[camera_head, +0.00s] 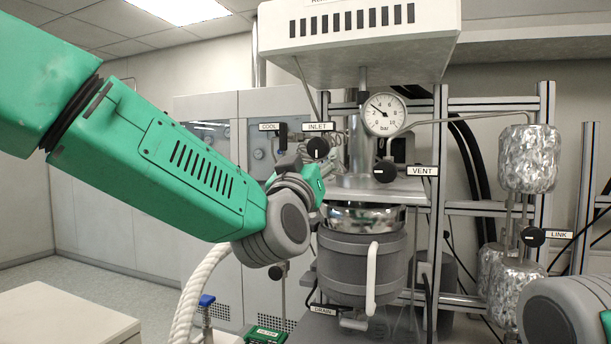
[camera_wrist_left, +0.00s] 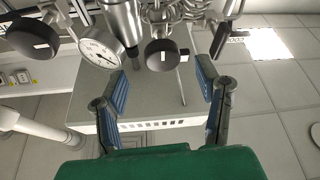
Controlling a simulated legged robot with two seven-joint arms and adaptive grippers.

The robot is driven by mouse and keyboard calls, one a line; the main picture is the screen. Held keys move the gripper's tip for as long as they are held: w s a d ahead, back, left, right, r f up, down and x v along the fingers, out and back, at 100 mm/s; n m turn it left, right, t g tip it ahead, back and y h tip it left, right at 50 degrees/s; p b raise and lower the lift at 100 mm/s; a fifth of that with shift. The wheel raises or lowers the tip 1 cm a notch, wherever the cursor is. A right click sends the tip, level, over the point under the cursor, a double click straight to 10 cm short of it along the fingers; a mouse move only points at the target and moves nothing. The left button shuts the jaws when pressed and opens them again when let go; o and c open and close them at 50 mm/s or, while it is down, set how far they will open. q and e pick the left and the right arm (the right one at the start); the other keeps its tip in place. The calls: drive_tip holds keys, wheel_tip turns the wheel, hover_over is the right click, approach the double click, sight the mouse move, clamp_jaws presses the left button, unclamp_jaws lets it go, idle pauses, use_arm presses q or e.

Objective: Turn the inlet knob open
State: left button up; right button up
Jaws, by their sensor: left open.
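The inlet knob (camera_head: 318,148) is black and round, under the INLET label (camera_head: 317,126) on the reactor stand. In the left wrist view, which is upside down, it appears as the black knob (camera_wrist_left: 160,55) with a white mark. My left gripper (camera_head: 302,172) is just left of and below the knob in the head view, mostly hidden by its own wrist. In the wrist view the left gripper (camera_wrist_left: 161,68) is open, its two blue-padded fingers apart with the knob beyond and between the tips. I see no contact. My right gripper is out of view.
The vent knob (camera_head: 385,171) and pressure gauge (camera_head: 385,114) are right of the inlet knob. A white slotted box (camera_head: 360,35) hangs above. The grey vessel (camera_head: 345,265) is below. The COOL label (camera_head: 269,127) is to the left. The link knob (camera_head: 533,237) is at right.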

use_arm(q)
drive_tip(key=v, duration=0.6)
drive_tip(key=shift+s, duration=0.25)
